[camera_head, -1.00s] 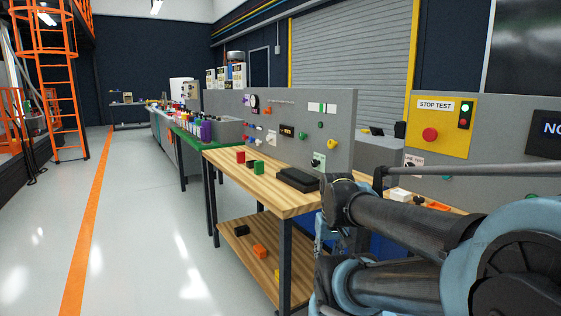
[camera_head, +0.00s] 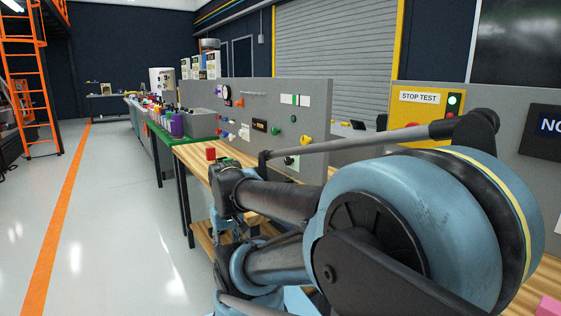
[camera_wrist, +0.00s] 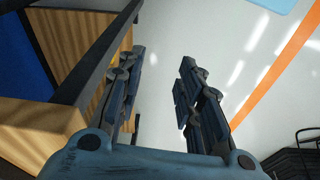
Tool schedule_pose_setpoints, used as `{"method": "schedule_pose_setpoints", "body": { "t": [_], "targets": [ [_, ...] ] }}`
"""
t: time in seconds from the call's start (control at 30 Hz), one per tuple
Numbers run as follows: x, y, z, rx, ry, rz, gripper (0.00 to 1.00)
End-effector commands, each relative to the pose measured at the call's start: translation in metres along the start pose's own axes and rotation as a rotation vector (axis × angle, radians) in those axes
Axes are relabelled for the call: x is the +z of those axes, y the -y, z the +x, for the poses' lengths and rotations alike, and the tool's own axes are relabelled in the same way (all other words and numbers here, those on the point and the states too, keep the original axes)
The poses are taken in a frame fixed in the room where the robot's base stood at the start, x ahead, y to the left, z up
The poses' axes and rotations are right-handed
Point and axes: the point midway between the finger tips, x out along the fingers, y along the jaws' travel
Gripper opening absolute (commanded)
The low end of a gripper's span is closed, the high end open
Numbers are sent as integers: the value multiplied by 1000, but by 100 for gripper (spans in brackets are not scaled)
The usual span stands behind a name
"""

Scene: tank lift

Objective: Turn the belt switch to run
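No switch in view can be read as the belt switch. A grey upright panel (camera_head: 240,97) carries several small controls. A small black knob on a white plate (camera_head: 295,162) sits low near its right end, partly behind my arm. A yellow knob (camera_head: 306,140) is just above it. My gripper (camera_wrist: 160,56) shows in the wrist view, with its two fingers spread apart and nothing between them. It hangs over the pale floor beside a wooden bench. In the head view my arm covers much of the lower right, and I cannot make out the gripper there.
The wooden bench (camera_head: 228,160) stands before the grey panel, with a red block (camera_head: 211,153) on it. A yellow STOP TEST plate (camera_head: 419,97) is at right, partly covered by my arm. A bench edge (camera_wrist: 62,118) is close left of my gripper.

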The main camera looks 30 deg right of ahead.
Motion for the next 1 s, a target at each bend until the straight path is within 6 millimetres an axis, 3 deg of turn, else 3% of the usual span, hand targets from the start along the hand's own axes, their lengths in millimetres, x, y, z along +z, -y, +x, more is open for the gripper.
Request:
{"method": "schedule_pose_setpoints", "body": {
  "t": [0.07, 0.13, 0.23, 0.37, 0.5, 0.6, 0.77, 1.0],
  "targets": [
    [0, 0, 0, 0, 0, 0, 36],
    [2, 0, -4, 0, -10, 0, 51],
    [-9, -1, -14, 3, -51, -3, 54],
    [-63, 1, -38, 13, -165, -24, 54],
    [-134, -11, -75, 70, -287, -116, 54],
    [-171, -26, -95, 142, -300, -246, 54],
    [-212, -58, -117, 277, -210, -516, 54],
    [-258, -115, -143, 430, 75, -951, 54]
  ]
}}
